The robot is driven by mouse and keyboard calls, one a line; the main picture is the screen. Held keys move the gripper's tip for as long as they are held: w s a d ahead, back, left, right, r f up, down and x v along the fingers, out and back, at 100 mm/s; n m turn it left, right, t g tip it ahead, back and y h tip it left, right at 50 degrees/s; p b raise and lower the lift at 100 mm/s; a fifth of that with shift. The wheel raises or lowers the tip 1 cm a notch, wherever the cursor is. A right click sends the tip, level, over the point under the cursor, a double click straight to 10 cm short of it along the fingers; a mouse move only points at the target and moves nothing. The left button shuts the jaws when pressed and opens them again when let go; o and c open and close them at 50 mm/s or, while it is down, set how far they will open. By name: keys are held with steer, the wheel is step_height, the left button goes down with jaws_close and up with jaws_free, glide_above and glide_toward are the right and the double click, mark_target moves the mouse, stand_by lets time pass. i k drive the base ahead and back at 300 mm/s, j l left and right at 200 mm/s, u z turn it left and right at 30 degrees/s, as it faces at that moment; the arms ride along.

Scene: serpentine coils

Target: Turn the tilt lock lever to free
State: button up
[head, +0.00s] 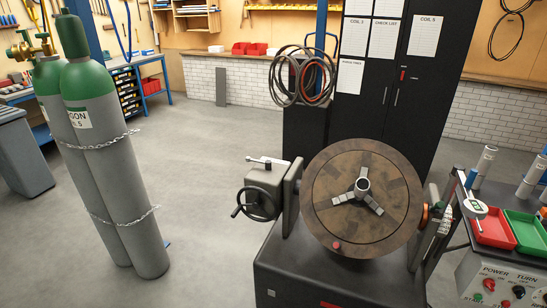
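A welding-style positioner stands at the lower middle, with a round brown faceplate (325,205) tilted toward me and a three-jaw chuck (360,190) at its centre. A black handwheel (257,204) is on the gearbox's front, just below the lever. My gripper is not in view.
Green-topped gas cylinders (105,165), chained together, stand at left. At right is a cart with a red tray (492,230), a green tray (525,232) and a control box (500,282). A black cabinet (385,100) stands behind. Floor between the cylinders and positioner is clear.

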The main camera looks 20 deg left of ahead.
mark_target(268, 163)
steer(key=i+j, duration=0.15)
steer(key=j, duration=0.2)
steer(key=i+j, duration=0.15)
steer(key=j, duration=0.2)
steer(key=i+j, duration=0.15)
steer(key=j, duration=0.2)
